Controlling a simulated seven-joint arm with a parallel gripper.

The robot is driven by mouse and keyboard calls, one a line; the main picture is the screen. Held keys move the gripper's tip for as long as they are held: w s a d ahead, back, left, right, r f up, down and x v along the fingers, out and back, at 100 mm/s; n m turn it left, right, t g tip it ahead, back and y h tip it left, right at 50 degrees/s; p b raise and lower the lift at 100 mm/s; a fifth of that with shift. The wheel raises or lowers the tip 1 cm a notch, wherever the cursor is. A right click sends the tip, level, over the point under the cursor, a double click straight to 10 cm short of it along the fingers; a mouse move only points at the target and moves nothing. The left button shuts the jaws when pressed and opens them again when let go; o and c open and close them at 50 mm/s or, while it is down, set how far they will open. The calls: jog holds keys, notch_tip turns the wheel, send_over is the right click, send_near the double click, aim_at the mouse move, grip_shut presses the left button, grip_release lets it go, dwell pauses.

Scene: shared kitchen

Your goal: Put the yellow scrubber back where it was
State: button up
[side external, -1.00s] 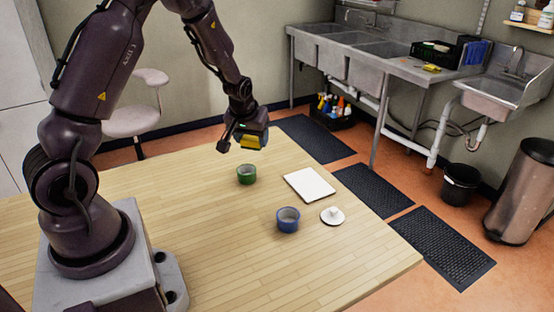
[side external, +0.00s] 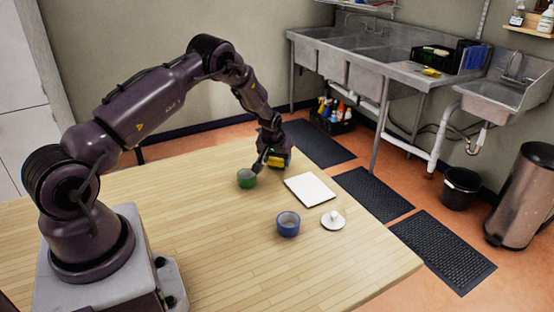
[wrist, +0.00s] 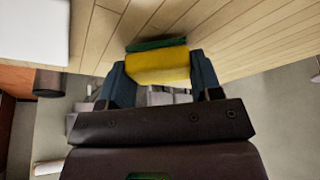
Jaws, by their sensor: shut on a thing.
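The yellow scrubber (wrist: 158,67) has a green layer along one face. In the wrist view it sits between the two fingers of my gripper (wrist: 160,72), which is shut on it. In the side view my gripper (side external: 273,163) holds the scrubber (side external: 275,161) low over the far edge of the wooden table (side external: 220,240). It is just behind and to the right of a green pot (side external: 246,178). I cannot tell whether the scrubber touches the table.
A white board (side external: 310,189) lies to the right of the green pot. A blue pot (side external: 288,224) and a white lid (side external: 333,220) stand nearer the front. The table's left and front parts are clear. Steel sinks (side external: 355,75) stand beyond the table.

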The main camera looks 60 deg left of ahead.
jog(key=shift+f, duration=0.25)
jog(key=shift+f, duration=0.15)
jog(key=o, duration=1)
